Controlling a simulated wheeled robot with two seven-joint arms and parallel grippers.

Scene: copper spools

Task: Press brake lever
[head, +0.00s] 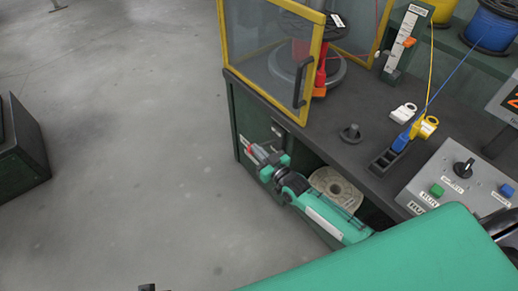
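An orange-red lever (321,76) stands inside the yellow-framed guard, beside the dark spool (313,26); it looks like the brake lever, though no label on it is readable. Its orange lower end is near the yellow post. My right gripper (255,153) is at the front left corner of the bench, below the bench top and well apart from the lever. Its fingers are small and seen at a slant, so their opening is unclear. A small dark piece at the bottom edge may be my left gripper (147,287); the rest is cut off.
The guard (266,57) has clear panels and a dark handle (301,82). A control panel (462,180) with knob and buttons is at the right. Tags (426,126), a dark peg (351,132) and a scale (400,40) are on the bench. A pale spool (336,189) sits below.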

